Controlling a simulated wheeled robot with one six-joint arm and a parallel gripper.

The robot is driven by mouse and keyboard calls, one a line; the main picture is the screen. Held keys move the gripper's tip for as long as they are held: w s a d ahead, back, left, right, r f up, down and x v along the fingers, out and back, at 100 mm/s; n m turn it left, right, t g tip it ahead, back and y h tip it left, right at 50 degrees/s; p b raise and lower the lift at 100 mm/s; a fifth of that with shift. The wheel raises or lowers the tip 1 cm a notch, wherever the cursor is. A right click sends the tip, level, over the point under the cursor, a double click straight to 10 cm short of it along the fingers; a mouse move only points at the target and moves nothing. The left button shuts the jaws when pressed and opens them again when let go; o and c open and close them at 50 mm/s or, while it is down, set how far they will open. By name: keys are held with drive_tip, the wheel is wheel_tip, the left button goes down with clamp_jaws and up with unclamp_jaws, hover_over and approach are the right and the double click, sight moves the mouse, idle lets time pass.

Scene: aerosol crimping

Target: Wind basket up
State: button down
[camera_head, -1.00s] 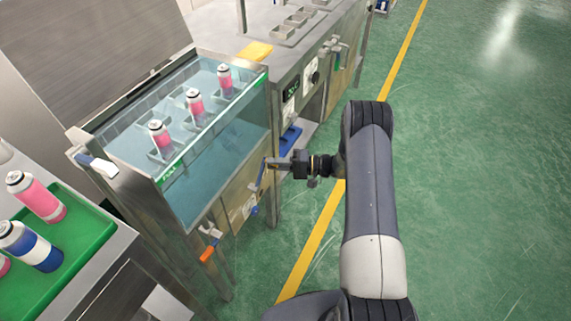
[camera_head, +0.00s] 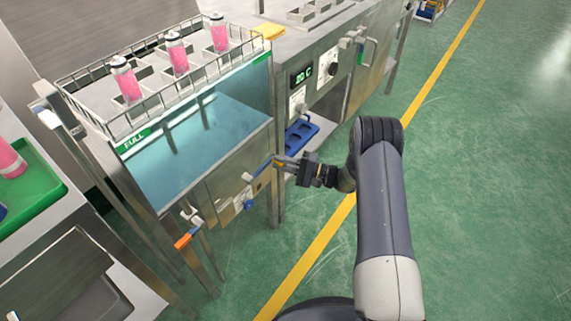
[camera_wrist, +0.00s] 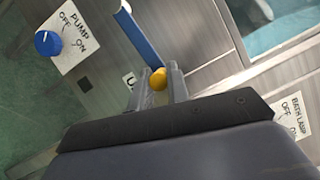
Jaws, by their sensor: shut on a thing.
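The wire basket (camera_head: 165,100) holds upright pink cans (camera_head: 177,52) and stands raised at the top of the glass-fronted water tank (camera_head: 195,140). The water lies below it. The winding crank on the tank's front has a blue arm (camera_head: 262,169), which also shows in the wrist view (camera_wrist: 138,38), and a yellow knob (camera_wrist: 158,79). My gripper (camera_head: 281,163) is at the crank's end. In the wrist view its two fingers (camera_wrist: 159,88) are shut on the yellow knob, one on each side.
A blue pump knob (camera_wrist: 47,43) and a bath lamp label (camera_wrist: 292,115) are near the crank. An orange-handled valve (camera_head: 184,241) sits lower left. A green tray (camera_head: 45,190) stands at the left. The green floor at the right is clear.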

drive_tip(key=shift+s+a+f+b, duration=0.1)
drive_tip(key=shift+s+f+b, duration=0.15)
drive_tip(key=shift+f, duration=0.4)
drive_tip(key=c, duration=1.4)
unclamp_jaws()
drive_tip(key=shift+o, duration=0.2)
drive_tip(key=shift+r, duration=0.1)
drive_tip(key=shift+w, duration=0.1)
drive_tip(key=shift+d, duration=0.25)
drive_tip(key=v, duration=1)
drive_tip(key=shift+p, duration=0.45)
